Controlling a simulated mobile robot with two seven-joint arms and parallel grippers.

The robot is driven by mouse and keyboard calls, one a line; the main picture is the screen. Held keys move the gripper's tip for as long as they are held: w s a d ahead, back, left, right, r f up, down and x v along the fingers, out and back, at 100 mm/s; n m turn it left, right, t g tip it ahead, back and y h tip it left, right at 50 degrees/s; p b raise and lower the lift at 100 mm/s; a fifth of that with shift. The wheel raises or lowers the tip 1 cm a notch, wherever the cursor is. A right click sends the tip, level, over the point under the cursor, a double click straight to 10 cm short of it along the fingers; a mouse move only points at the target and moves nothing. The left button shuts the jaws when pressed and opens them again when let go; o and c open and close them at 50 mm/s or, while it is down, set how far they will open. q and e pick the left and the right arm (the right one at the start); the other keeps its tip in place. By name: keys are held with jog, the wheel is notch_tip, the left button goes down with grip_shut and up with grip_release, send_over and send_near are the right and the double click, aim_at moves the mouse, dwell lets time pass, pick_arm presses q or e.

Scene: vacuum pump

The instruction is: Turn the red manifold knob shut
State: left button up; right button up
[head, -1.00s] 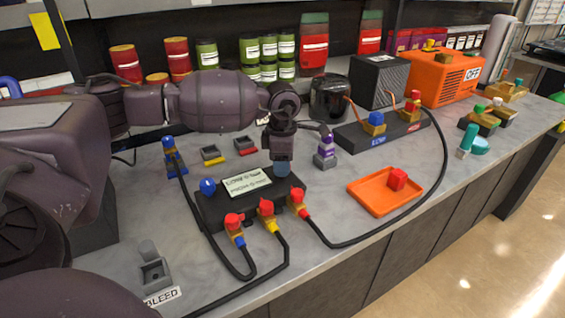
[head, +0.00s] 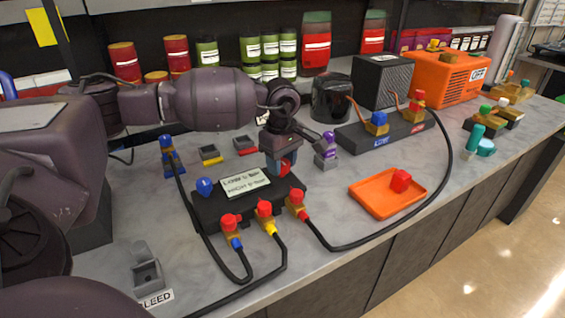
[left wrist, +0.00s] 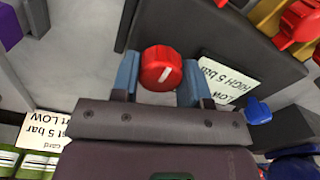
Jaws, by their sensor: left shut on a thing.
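The black manifold block (head: 215,210) lies on the bench with a pale label on top; part of it also shows in the left wrist view (left wrist: 190,30). Its red knob (head: 285,169) is at the right end, partly covered by my gripper. In the left wrist view the red knob (left wrist: 161,68) has a white line, slanted slightly right. My left gripper (head: 280,163) comes down from above and is shut on the knob, one blue-grey finger on each side. A blue knob (head: 204,187) is at the manifold's left end. My right gripper is not in view.
Several hoses with red-handled valves (head: 230,221) leave the manifold's front. A purple-topped fitting (head: 327,150) stands close behind the gripper. The bench front right of the manifold is mostly clear.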

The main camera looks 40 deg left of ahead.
pick_arm(q)
jog(key=shift+r+m, duration=0.1)
jog(key=shift+m, duration=0.2)
jog(key=o, duration=0.9)
notch_tip(320, 180, up, 10)
jog(key=shift+f+p, duration=0.15)
jog(key=shift+p, duration=0.4)
jog(key=shift+r, duration=0.55)
